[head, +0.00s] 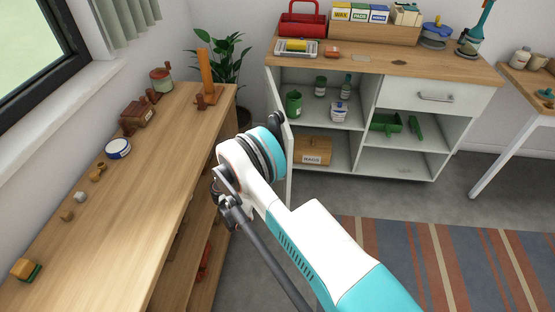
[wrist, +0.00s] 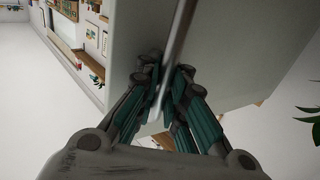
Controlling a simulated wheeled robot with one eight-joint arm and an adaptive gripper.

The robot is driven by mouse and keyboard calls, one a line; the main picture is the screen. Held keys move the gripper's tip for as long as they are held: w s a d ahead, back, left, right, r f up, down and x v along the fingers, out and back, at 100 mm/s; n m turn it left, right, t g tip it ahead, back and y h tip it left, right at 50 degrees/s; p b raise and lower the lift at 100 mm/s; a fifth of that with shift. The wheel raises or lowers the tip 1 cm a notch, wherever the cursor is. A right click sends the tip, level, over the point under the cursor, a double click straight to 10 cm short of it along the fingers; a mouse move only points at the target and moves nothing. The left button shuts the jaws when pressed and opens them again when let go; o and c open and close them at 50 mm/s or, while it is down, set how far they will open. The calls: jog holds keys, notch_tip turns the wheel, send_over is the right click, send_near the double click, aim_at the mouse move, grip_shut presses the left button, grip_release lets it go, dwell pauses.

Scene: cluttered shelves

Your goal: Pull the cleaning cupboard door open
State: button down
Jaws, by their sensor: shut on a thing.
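The cleaning cupboard (head: 441,116) stands against the back wall, and its left compartment is exposed. Its white door (head: 289,184) stands swung out at the left side, seen nearly edge-on and partly hidden by my arm. In the wrist view, the pale door panel (wrist: 235,45) fills the background, with a long metal bar handle (wrist: 178,38) in front of it. My gripper (wrist: 164,90) is shut on the handle, with teal fingers on both sides of the bar. In the head view my arm hides most of the gripper and the handle.
A wooden bench (head: 85,215) with small items runs along the left, close to my arm. A potted plant (head: 226,55) stands in the corner by the door. A striped rug (head: 450,260) covers open floor.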

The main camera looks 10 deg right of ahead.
jog(key=shift+s+a+f, duration=0.1)
jog(key=shift+s, duration=0.15)
jog(key=c, duration=1.9)
grip_release()
jog(key=shift+s, duration=0.1)
jog(key=shift+a, duration=0.1)
jog(key=v, duration=0.7)
jog(key=shift+a, duration=0.15)
jog(key=shift+s, duration=0.1)
jog(key=shift+s, duration=0.1)
